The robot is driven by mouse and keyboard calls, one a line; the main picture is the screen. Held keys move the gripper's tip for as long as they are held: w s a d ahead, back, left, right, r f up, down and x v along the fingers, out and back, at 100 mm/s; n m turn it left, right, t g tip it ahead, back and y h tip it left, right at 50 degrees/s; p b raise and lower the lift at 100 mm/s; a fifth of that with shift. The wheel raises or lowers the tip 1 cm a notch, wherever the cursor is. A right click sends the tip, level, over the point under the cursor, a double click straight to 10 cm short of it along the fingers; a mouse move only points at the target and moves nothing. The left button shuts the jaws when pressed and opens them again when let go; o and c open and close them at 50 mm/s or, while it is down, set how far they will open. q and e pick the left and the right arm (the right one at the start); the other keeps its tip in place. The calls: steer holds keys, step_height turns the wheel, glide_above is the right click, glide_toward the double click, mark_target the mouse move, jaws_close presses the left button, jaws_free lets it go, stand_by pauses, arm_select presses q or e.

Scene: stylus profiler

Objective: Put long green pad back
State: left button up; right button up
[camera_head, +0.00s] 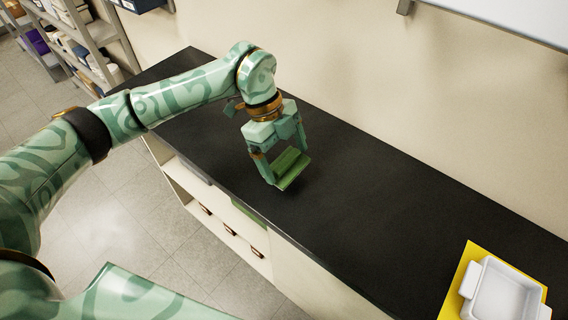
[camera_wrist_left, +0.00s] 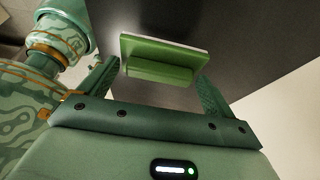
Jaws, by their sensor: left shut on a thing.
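The long green pad (camera_head: 290,167) is a green block with a flat, wider plate on one side. My left gripper (camera_head: 287,166) is shut on it above the black counter, near the front edge. In the left wrist view the pad (camera_wrist_left: 160,70) lies between the two fingers of my left gripper (camera_wrist_left: 158,82), with its pale-edged plate facing away from the palm. I cannot tell whether the pad touches the counter. My right gripper is not in view.
The black counter (camera_head: 400,210) is clear around the gripper. A white tray (camera_head: 503,292) with handles sits on a yellow mat (camera_head: 457,283) at the right. Drawers and a green panel (camera_head: 249,214) are on the counter's front. Shelves (camera_head: 95,45) stand at the back left.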

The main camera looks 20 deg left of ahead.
mark_target(284, 164)
arm_select(q)
steer(key=f, duration=0.2)
steer(key=f+b, duration=0.1)
steer(key=f, duration=0.1)
steer(key=shift+w+a, duration=0.2)
steer(key=shift+w, duration=0.05)
steer(key=shift+c, duration=0.4)
steer(key=o, duration=0.8)
steer(key=shift+r, duration=0.1)
steer(key=shift+c, duration=0.2)
steer(key=p+v, duration=0.2)
steer(key=v, duration=1)
steer(key=shift+d, duration=0.15)
